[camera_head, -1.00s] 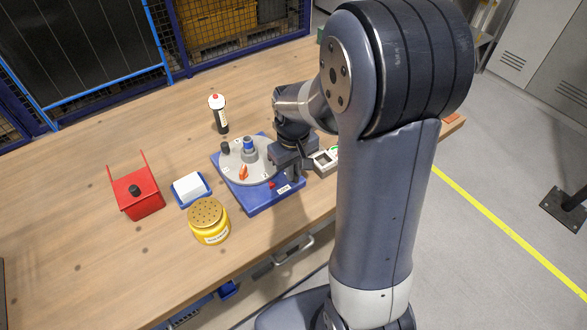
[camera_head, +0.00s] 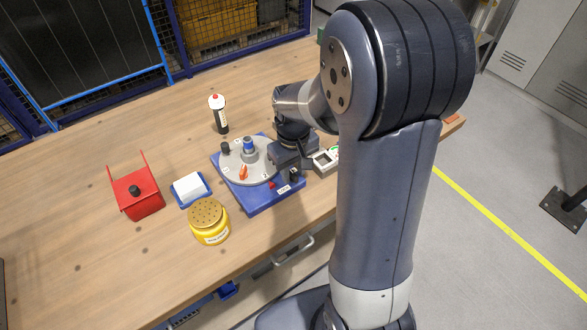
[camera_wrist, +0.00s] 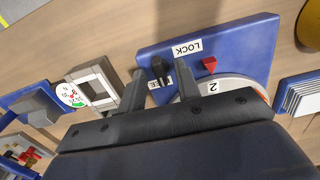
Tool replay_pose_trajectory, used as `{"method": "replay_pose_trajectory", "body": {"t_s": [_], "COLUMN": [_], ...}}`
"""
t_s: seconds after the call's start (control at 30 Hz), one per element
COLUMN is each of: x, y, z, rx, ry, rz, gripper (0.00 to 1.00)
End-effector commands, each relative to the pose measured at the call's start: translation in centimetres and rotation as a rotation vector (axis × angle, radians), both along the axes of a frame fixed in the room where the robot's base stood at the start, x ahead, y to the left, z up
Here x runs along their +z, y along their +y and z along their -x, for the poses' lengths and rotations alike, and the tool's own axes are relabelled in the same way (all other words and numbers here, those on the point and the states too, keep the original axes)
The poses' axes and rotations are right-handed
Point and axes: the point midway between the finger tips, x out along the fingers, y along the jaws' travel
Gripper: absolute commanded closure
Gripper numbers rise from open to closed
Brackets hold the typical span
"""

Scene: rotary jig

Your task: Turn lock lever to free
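The rotary jig is a blue base (camera_head: 254,204) with a grey disc (camera_head: 235,172) on the wooden table. The black lock lever (camera_head: 294,175) stands at the base's right corner. In the wrist view the lever (camera_wrist: 160,68) lies between a "LOCK" label (camera_wrist: 187,48) and a partly hidden "FREE" label; its exact pointing is hard to tell. My gripper (camera_wrist: 161,72) is open, one finger to each side of the lever in that view, with no contact visible. In the head view my gripper (camera_head: 290,158) is just behind the lever.
A red pointer (camera_wrist: 209,65) sits by the disc. A grey-framed box (camera_head: 325,161) and a dial (camera_wrist: 70,95) are close beside the jig. A yellow jar (camera_head: 209,232), blue tray (camera_head: 180,203), red box (camera_head: 137,197) and bottle (camera_head: 219,115) stand left and behind.

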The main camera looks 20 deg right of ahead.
Motion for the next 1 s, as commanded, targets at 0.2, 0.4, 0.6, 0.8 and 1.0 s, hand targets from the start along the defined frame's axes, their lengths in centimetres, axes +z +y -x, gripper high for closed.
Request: {"method": "replay_pose_trajectory", "body": {"t_s": [0.2, 0.4, 0.6, 0.8, 1.0], "x": [3.1, 7.2, 10.0, 10.7, 10.7], "y": [0.0, 0.0, 0.0, 0.0, 0.0], "z": [-0.1, -0.1, -0.1, 0.0, 0.0], "rx": [0.000, 0.000, 0.000, 0.000, 0.000], "ry": [-0.007, -0.007, -0.004, -0.001, -0.001], "rz": [0.000, 0.000, 0.000, 0.000, 0.000], "gripper": [0.68, 0.68, 0.68, 0.68, 0.68]}}
